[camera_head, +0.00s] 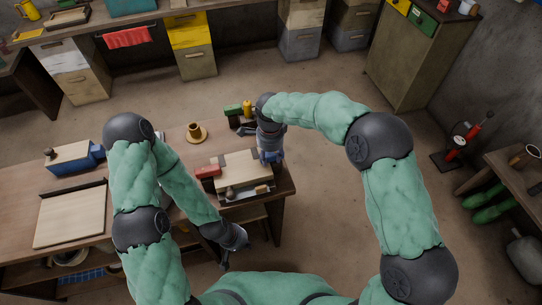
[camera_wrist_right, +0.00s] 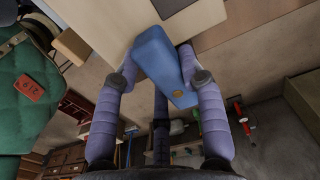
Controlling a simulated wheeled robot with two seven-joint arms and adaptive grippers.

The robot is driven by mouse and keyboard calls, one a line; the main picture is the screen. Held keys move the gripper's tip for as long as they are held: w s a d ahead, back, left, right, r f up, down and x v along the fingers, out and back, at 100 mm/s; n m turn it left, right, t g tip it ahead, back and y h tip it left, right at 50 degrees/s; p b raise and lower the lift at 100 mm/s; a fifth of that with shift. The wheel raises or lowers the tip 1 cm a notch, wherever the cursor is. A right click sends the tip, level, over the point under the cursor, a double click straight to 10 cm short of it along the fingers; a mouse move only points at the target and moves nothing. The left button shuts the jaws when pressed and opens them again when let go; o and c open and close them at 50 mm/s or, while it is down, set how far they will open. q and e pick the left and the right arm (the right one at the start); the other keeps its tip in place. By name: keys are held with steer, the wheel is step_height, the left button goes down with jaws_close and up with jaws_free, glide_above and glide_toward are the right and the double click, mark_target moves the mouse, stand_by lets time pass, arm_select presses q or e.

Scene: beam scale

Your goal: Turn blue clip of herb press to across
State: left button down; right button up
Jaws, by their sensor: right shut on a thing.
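The herb press (camera_head: 240,166) is a pale board on the workbench, with a red clip (camera_head: 207,171) at its left side. The blue clip (camera_head: 270,156) is at its right side, partly hidden by my right gripper (camera_head: 269,150). In the right wrist view the blue clip (camera_wrist_right: 163,65) is a long blue block between the two fingers of my right gripper (camera_wrist_right: 158,75), which is shut on it. It lies partly over the pale board and sticks out past its edge. My left gripper (camera_head: 231,254) hangs low by the bench's front edge, away from the press; its finger opening is unclear.
A yellow-brown cup-like piece (camera_head: 196,132) stands behind the press, with green and yellow items (camera_head: 239,109) near the back edge. A pale board (camera_head: 71,214) and a blue-and-wood box (camera_head: 72,157) are at the left.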

mark_target(270, 155)
stand_by(0.5)
steer(key=o, duration=1.2)
steer(key=shift+c, duration=0.2)
step_height(270, 155, up, 12)
